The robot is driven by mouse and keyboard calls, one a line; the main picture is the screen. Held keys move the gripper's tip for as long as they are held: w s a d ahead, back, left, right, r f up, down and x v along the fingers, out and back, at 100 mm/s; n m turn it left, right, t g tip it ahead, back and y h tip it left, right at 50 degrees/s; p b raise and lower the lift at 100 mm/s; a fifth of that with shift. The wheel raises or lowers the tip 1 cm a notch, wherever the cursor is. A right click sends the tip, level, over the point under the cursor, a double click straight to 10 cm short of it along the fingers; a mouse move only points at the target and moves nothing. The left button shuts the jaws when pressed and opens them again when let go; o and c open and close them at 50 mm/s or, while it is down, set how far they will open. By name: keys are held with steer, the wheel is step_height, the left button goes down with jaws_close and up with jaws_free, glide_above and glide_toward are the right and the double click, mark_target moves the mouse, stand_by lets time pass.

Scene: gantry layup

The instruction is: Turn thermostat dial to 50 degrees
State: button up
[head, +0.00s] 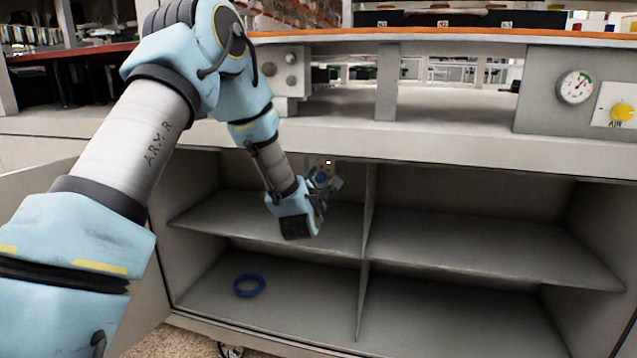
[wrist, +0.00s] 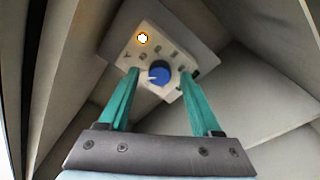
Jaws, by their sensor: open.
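The thermostat is a pale panel (wrist: 150,52) with a lit lamp, small printed marks and a round blue dial (wrist: 159,73). In the wrist view the dial lies between the two teal fingers of my gripper (wrist: 160,78), which are apart. I cannot tell whether the fingers touch the dial or stop short of it. The marks are too small to read. In the head view my gripper (head: 317,192) is inside the open cabinet, in its upper left compartment. Its body partly hides the thermostat there; the blue dial (head: 321,178) and lit lamp show beside it.
A shelf (head: 220,215) runs below my gripper and an upright divider (head: 369,200) stands to its right. A blue ring (head: 249,285) lies on the lower left floor. A gauge (head: 576,87) and yellow air knob (head: 622,112) are outside, upper right. The right compartments are empty.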

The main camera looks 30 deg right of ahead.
jaws_close()
stand_by(0.3)
steer(key=shift+m+b, duration=0.3)
steer(key=m+b, duration=0.3)
steer(key=shift+f+m+h, duration=0.2)
steer(key=shift+m+h, duration=0.1)
steer(key=m+b, duration=0.4)
steer(key=m, duration=0.2)
steer(key=shift+m+h, duration=0.3)
steer(key=m+b, duration=0.3)
steer(key=m, duration=0.2)
steer(key=shift+h, duration=0.4)
steer(key=m+b, duration=0.1)
steer(key=m, duration=0.3)
steer(key=shift+a+b, duration=0.1)
steer(key=shift+b, duration=0.3)
steer(key=m+g+b, duration=0.1)
steer(key=m, duration=0.3)
steer(key=shift+w+m+h+b, duration=0.1)
steer(key=shift+m+h+b, duration=0.2)
steer(key=shift+m, duration=0.1)
steer(key=shift+r+m+g+b, duration=0.1)
steer(key=shift+m+g+b, duration=0.3)
steer(key=shift+m, duration=1.6)
steer(key=shift+a, duration=0.1)
